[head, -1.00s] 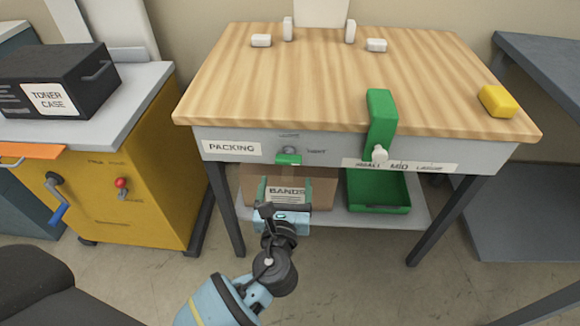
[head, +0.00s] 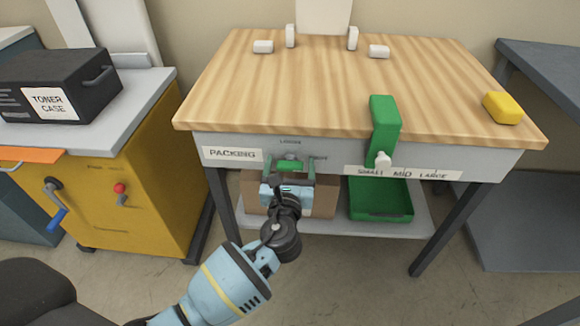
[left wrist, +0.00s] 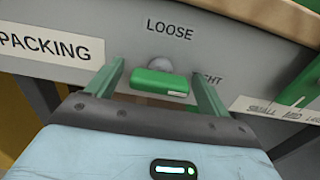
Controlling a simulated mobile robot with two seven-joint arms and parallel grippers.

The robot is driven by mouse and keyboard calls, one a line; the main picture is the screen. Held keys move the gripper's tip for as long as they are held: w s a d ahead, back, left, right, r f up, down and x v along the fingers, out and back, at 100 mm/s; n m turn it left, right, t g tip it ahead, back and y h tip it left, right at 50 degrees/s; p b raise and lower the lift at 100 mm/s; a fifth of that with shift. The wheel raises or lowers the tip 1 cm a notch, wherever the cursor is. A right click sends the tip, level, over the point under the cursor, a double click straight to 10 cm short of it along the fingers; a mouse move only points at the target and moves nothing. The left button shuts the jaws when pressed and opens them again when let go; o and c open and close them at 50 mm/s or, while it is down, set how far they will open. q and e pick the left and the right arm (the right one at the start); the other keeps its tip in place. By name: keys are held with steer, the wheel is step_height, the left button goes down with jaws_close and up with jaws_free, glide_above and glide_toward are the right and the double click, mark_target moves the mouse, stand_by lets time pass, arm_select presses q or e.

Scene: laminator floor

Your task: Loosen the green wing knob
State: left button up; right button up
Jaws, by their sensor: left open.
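The green wing knob (head: 290,164) is on the front apron of the packing table, below the word LOOSE. In the left wrist view the knob (left wrist: 160,82) lies nearly level, with a grey round hub behind it. My left gripper (head: 288,172) is open, with one finger on each side of the knob. In the left wrist view the fingers of the left gripper (left wrist: 158,88) stand apart from the knob's ends, with small gaps showing. The word TIGHT is partly covered by the right finger. My right gripper is not in view.
The packing table (head: 310,100) has a green slider (head: 383,130) with a white knob above a SMALL, MID, LARGE label. A green bin (head: 380,200) and a cardboard box (head: 325,195) sit on its lower shelf. A yellow cabinet (head: 130,210) stands at the left.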

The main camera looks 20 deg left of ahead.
arm_select(q)
steer(key=shift+c, duration=0.4)
steer(key=c, duration=0.9)
